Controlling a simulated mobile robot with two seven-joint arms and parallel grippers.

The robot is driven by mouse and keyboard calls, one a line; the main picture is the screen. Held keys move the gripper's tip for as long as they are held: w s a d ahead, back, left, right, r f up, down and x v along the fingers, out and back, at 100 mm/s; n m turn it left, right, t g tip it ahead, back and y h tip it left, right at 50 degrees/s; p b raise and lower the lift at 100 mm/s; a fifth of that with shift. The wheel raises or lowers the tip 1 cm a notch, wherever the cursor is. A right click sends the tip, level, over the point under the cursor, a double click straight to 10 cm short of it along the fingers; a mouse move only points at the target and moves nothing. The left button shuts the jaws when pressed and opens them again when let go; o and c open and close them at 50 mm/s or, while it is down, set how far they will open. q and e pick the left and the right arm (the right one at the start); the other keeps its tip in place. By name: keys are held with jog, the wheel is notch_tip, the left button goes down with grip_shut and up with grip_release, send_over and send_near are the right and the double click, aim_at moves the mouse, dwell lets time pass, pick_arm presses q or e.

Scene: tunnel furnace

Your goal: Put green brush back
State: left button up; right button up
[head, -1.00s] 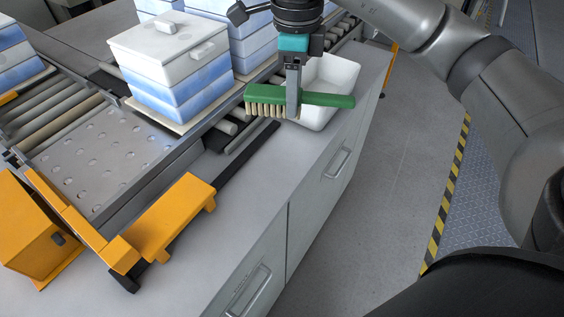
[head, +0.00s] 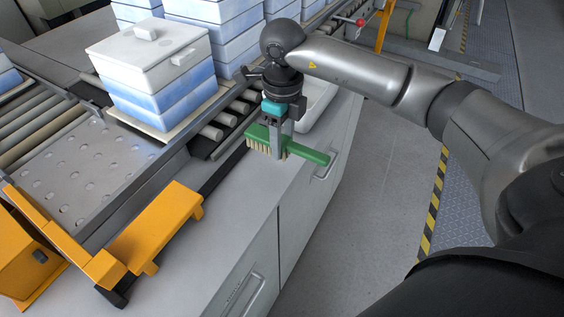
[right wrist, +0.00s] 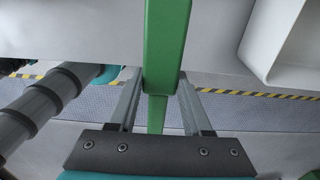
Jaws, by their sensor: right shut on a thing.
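The green brush (head: 315,157) has pale bristles that point down, at the left end of its body. My right gripper (head: 279,150) is shut on the brush near its middle. It holds the brush level over the grey counter top, on the near side of the white bin (head: 316,104). I cannot tell whether the bristles touch the counter. In the right wrist view the brush (right wrist: 166,45) runs between the two fingers, and the white bin (right wrist: 268,50) is at the upper right, apart from it. My left gripper is not in view.
A roller conveyor (head: 212,132) with stacked blue-white boxes (head: 160,85) runs left of the counter. An orange bracket (head: 160,228) stands at the conveyor's near edge. The counter top (head: 232,215) is clear in front of the brush. Drawers with handles (head: 243,293) face the floor.

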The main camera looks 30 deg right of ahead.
aim_at(283, 140)
jog(key=shift+f+b, duration=0.3)
jog(key=shift+f, duration=3)
jog(key=shift+f, duration=0.15)
jog(key=o, duration=1.2)
notch_tip(283, 140, up, 12)
jog(key=shift+r+p, duration=0.2)
jog(key=shift+p, duration=0.35)
